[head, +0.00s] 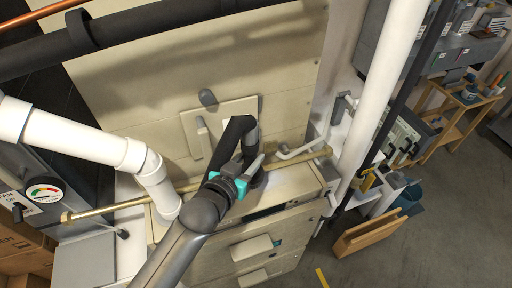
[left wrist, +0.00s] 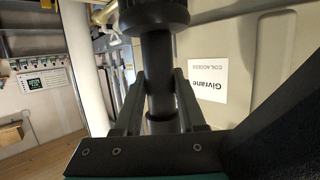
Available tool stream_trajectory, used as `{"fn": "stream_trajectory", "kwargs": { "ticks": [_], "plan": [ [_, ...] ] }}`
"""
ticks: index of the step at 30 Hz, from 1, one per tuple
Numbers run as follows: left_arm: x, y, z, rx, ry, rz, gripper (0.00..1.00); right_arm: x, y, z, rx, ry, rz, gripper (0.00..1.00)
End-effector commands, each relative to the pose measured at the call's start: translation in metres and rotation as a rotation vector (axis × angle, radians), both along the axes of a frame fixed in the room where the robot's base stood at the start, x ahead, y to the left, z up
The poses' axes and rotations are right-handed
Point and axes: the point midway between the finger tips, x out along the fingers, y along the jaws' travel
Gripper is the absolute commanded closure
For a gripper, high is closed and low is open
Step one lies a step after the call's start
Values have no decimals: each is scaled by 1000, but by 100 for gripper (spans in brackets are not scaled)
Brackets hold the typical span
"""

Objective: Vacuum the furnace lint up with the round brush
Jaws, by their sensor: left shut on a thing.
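My left gripper (head: 246,176), with teal trim, is in front of the beige furnace (head: 285,110). It is shut on a dark tube, which I take for the round brush's handle (left wrist: 157,75); in the left wrist view its fingers lie on both sides of it. A wider round dark end (left wrist: 153,14) shows at the top there, probably the brush head. In the head view a black bent piece rises by the gripper, partly hiding the furnace front. I cannot make out any lint. My right gripper is not in view.
A brass-coloured pipe (head: 110,208) crosses the furnace front close to my gripper. White pipes stand left (head: 80,137) and right (head: 383,90). A pressure gauge (head: 42,191) is at left.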

Motion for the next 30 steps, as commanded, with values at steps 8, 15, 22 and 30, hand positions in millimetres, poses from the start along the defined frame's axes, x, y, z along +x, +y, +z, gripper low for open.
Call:
{"fn": "stream_trajectory", "kwargs": {
  "ticks": [8,15,22,30],
  "plan": [
    [0,0,1,-1,-3,0,100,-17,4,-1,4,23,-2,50],
    [-1,0,3,-1,-3,1,100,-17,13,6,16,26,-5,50],
    [-1,0,-17,-1,-2,1,100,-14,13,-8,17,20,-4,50],
    [-1,0,-44,-1,-3,1,100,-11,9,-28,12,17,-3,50]
  ]
}}
